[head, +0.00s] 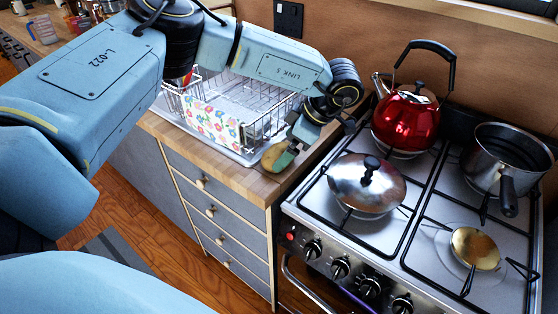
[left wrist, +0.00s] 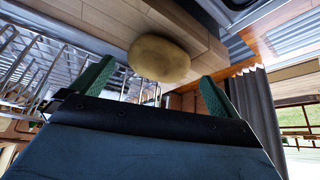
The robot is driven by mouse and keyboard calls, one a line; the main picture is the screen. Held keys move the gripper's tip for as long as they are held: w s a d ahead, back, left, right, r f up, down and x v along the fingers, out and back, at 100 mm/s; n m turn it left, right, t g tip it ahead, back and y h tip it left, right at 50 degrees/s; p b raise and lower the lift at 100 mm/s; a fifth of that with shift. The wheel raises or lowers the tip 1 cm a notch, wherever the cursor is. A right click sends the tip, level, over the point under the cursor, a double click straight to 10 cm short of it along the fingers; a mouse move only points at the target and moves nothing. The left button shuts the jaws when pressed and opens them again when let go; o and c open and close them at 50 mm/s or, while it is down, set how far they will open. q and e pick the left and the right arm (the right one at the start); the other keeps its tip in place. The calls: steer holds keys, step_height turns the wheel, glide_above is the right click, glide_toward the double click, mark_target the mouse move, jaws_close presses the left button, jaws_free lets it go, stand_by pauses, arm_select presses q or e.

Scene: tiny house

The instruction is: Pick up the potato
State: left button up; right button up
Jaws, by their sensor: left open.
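The potato (head: 273,157) is brown-yellow and oval, and sits on the wooden counter near its front corner, between the dish rack and the stove. My left gripper (head: 289,152) is right beside it and partly covers it in the head view. In the left wrist view the potato (left wrist: 160,58) lies ahead of the open left gripper (left wrist: 155,88), centred between the two green fingers. A gap shows on each side, and neither finger clearly touches it. My right gripper is not in view.
The wire dish rack (head: 262,130) with a floral cloth (head: 212,127) stands left of the potato. The gas stove (head: 405,262) is at right, with a lidded pan (head: 366,188), red kettle (head: 405,120) and saucepan (head: 500,160). Drawers (head: 215,210) are below the counter.

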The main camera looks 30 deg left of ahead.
mark_target(284, 150)
arm_select(q)
steer(key=b+x, duration=0.2)
steer(key=x, duration=0.1)
steer(key=shift+f, duration=0.35)
steer(key=shift+a+f, duration=0.1)
steer(key=shift+a, duration=0.1)
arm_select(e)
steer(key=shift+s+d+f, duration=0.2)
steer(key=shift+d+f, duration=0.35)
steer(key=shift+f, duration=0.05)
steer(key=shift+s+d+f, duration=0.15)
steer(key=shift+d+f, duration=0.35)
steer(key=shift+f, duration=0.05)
arm_select(q)
steer(key=c, duration=1.1)
steer(key=shift+o, duration=0.2)
